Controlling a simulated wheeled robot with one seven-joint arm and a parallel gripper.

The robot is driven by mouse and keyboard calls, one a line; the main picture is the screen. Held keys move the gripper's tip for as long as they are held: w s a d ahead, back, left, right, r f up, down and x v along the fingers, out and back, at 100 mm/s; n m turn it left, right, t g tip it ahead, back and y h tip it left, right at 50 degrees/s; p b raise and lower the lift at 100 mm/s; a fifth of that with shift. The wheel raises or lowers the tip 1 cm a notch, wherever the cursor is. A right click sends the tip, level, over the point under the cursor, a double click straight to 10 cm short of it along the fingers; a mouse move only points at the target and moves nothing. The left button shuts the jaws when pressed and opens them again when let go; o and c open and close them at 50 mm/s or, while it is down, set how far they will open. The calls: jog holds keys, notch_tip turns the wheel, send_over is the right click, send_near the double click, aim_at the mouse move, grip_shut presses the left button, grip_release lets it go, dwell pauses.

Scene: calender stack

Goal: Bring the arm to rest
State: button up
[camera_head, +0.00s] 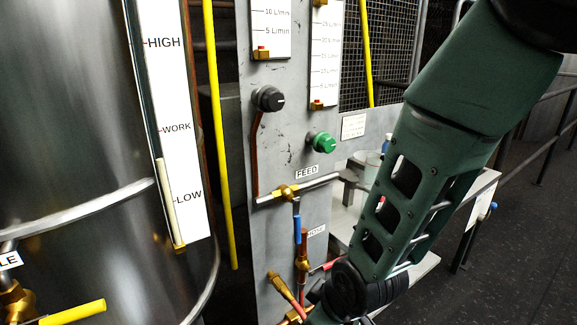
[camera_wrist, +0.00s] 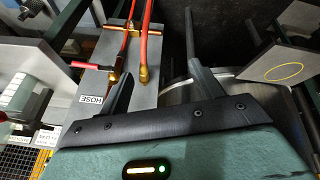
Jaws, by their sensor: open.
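My arm (camera_head: 440,150), dark green with black joints, reaches down across the right side of the head view, in front of the panel and bench. Its lower joint sits at the bottom edge, and my gripper is not visible there. In the wrist view my gripper (camera_wrist: 158,58) shows two dark fingers spread apart with nothing held between them. Beyond the fingers are a grey panel with a HOSE label (camera_wrist: 91,99), red hoses (camera_wrist: 145,35) and a brass fitting (camera_wrist: 144,75). I cannot tell whether the fingers touch any of these.
A steel tank (camera_head: 70,130) with a level gauge stands left. The grey panel (camera_head: 285,135) holds a black knob (camera_head: 268,98), a green knob (camera_head: 321,142) and FEED piping. A yellow valve handle (camera_head: 75,312) is bottom left. A pale bench (camera_head: 345,235) lies behind my arm. Dark floor is open at right.

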jog(key=s+d+r+m+g+h+p, duration=0.1)
jog(key=s+d+r, duration=0.3)
jog(key=s+r, duration=0.4)
jog(key=s+d+r+m+g+h+p, duration=0.1)
jog(key=s+d+r+m+g+p, duration=0.1)
jog(key=s+r, duration=0.6)
notch_tip(320, 180, up, 2)
jog(key=d+g+p, duration=0.1)
jog(key=d, duration=0.1)
jog(key=shift+d+r, duration=0.2)
jog(key=shift+d, duration=0.1)
